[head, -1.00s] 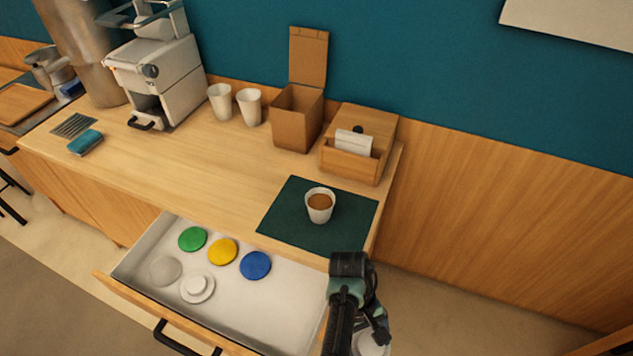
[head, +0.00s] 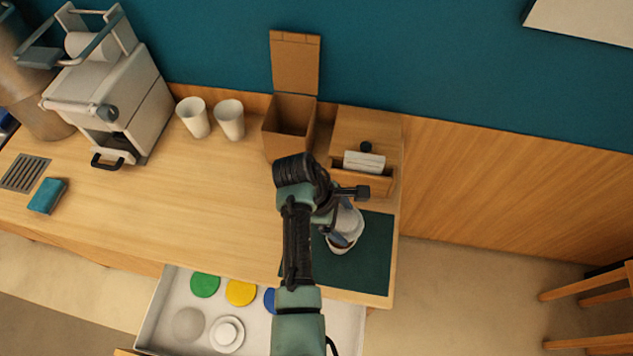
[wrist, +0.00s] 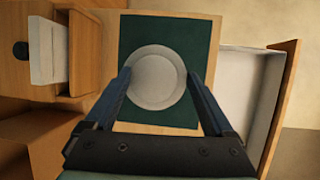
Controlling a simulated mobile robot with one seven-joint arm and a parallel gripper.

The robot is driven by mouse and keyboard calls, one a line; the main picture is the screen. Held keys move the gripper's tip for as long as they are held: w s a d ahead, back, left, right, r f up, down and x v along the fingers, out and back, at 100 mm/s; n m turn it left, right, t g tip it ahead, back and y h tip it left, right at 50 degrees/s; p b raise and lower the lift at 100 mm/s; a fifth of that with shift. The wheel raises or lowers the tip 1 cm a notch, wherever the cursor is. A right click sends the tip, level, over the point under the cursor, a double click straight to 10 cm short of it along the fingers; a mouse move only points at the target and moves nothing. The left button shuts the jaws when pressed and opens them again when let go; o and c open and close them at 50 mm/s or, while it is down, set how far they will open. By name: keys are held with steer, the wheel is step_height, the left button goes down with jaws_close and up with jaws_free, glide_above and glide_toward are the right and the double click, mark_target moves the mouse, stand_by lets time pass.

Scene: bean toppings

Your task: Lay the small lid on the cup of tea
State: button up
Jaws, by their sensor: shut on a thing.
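My gripper (wrist: 157,82) is shut on a round white lid (wrist: 158,77), with one blue finger on each side of it. In the head view, this lid (head: 351,221) is held tilted in the picture, just above and behind the cup of tea (head: 341,246). The cup stands on the dark green mat (head: 368,270), and a little of its brown tea shows below the lid. In the wrist view the lid hides the cup. I cannot tell whether lid and cup touch.
An open drawer (head: 345,318) below the counter holds green (head: 205,285), yellow (head: 241,292), blue, grey and white lids. A wooden box (head: 383,184) with a white stack stands just behind the mat, next to an open brown box (head: 288,125).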

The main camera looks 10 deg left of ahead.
steer(key=shift+w+a+f, duration=0.1)
steer(key=shift+w+a, duration=0.15)
steer(key=shift+s+d+f+b, duration=0.25)
steer(key=shift+f+b, duration=0.4)
steer(key=shift+b, duration=0.25)
step_height(320, 180, down, 4)
steer(key=b, duration=0.3)
steer(key=shift+a+r+b, duration=0.1)
steer(key=shift+r+b, duration=0.05)
steer(key=shift+b, duration=0.25)
steer(key=shift+w+f+b, duration=0.1)
steer(key=shift+f+b, duration=0.3)
steer(key=shift+f, duration=0.35)
steer(key=shift+p, duration=0.6)
steer(key=shift+f, duration=0.35)
stand_by(0.8)
steer(key=o, duration=1)
